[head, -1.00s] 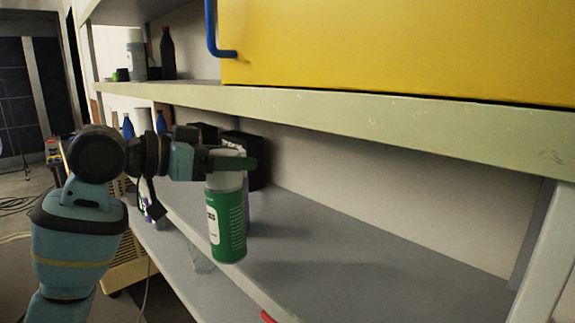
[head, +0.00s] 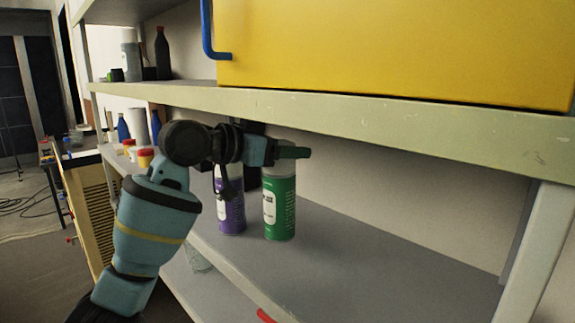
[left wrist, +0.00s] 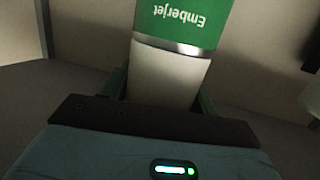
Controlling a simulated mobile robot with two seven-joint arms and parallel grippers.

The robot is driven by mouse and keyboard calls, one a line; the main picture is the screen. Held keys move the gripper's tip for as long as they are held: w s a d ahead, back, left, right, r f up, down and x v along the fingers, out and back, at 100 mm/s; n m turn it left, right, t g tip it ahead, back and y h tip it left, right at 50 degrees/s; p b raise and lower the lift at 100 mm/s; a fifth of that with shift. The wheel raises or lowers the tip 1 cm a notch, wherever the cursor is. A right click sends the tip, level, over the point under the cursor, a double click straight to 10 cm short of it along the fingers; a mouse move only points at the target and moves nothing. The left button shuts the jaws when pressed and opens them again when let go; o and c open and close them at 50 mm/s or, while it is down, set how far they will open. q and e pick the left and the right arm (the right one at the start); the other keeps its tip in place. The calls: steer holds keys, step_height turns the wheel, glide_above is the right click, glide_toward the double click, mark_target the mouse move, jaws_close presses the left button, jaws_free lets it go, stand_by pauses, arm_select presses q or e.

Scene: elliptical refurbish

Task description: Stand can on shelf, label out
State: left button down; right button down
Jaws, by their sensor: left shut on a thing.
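The green can (head: 281,205) with a white label patch is upright at the lower shelf (head: 340,255). The patch faces the front and left in the head view. Its base looks at or very near the shelf surface; I cannot tell if it touches. My right gripper is not in view.
A purple can (head: 232,208) stands just left of the green one, with a narrow gap. The upper shelf edge (head: 400,125) runs close above my gripper. A yellow box (head: 400,50) sits on the upper shelf. The lower shelf to the right is clear.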

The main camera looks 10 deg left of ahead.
mark_target(288, 164)
arm_select(q)
steer(key=shift+w+d+f, duration=0.1)
steer(key=shift+d+f, duration=0.1)
steer(key=shift+f, duration=1.45)
steer(key=shift+c, duration=2.1)
jaws_free()
steer(key=shift+f, duration=0.2)
steer(key=shift+r, duration=0.15)
steer(key=v, duration=1.2)
